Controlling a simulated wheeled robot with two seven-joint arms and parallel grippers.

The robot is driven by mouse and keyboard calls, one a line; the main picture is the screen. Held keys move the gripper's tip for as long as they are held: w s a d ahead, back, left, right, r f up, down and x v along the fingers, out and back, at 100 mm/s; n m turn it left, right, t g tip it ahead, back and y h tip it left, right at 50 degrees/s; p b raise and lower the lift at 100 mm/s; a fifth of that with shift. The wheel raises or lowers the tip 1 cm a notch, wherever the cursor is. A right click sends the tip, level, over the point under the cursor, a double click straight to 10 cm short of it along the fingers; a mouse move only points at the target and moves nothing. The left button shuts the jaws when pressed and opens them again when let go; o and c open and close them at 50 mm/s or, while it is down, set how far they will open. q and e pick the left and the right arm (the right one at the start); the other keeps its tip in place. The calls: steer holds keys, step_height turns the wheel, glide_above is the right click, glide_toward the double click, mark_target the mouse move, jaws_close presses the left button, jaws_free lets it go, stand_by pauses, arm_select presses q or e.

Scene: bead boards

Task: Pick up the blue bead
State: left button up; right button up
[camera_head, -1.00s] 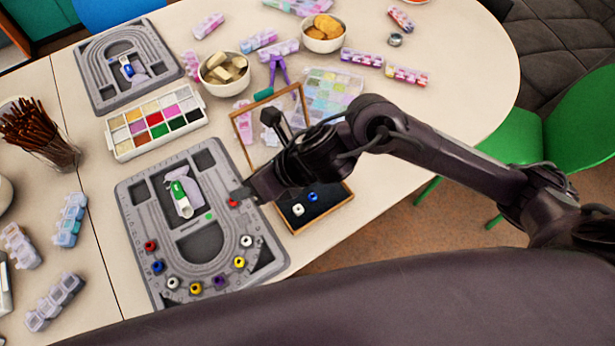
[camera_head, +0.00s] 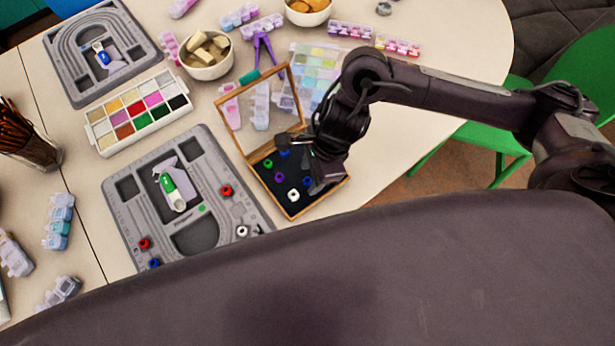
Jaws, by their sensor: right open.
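My right gripper (camera_head: 301,164) is open above the wooden box (camera_head: 246,153), with one finger toward the back and one toward the front right. Inside the box, one blue bead (camera_head: 308,181) lies close to the front finger. Another blue bead (camera_head: 284,153) is partly hidden near the back finger. I cannot tell whether either bead is touched. A third blue bead (camera_head: 153,263) sits on the near grey bead board (camera_head: 123,212), at its lower left. My left gripper is out of view.
The box also holds a white bead (camera_head: 293,195), a purple bead (camera_head: 279,177) and a green bead (camera_head: 268,163). Its hinged lid frame (camera_head: 221,113) stands open at the back. My dark body covers the bottom of the view and part of the board.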

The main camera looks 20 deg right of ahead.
steer(key=shift+a+f, duration=0.2)
steer(key=shift+f, duration=0.35)
jaws_close()
steer(key=shift+r, duration=0.15)
